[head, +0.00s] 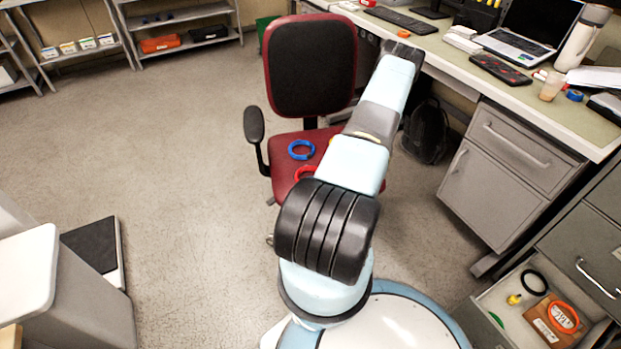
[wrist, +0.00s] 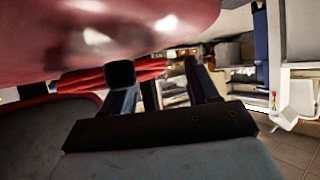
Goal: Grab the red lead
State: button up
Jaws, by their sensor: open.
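The red lead (head: 305,172) is a coil on the dark red chair seat (head: 285,164), partly hidden behind my arm in the head view. In the wrist view, bright red strands (wrist: 92,79) that look like this lead run across the left, behind a dark fingertip. My gripper (wrist: 158,72) is open, its two fingers apart with nothing seen held between them. The left finger overlaps the strands in the picture; I cannot tell whether it touches them. The gripper is hidden in the head view.
A blue coil (head: 301,150) lies on the seat beyond the red one. The chair backrest (head: 311,65) and armrest (head: 254,124) stand close. A desk (head: 560,113) is on the right. An open drawer (head: 494,299) holds black and orange coils.

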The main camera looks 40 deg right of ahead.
jog(key=shift+w+a+f, duration=0.1)
jog(key=shift+w+f, duration=0.05)
jog(key=shift+w, duration=0.05)
jog(key=shift+c, duration=0.4)
jog(key=shift+s+f, duration=0.15)
jog(key=shift+s, duration=0.05)
grip_shut()
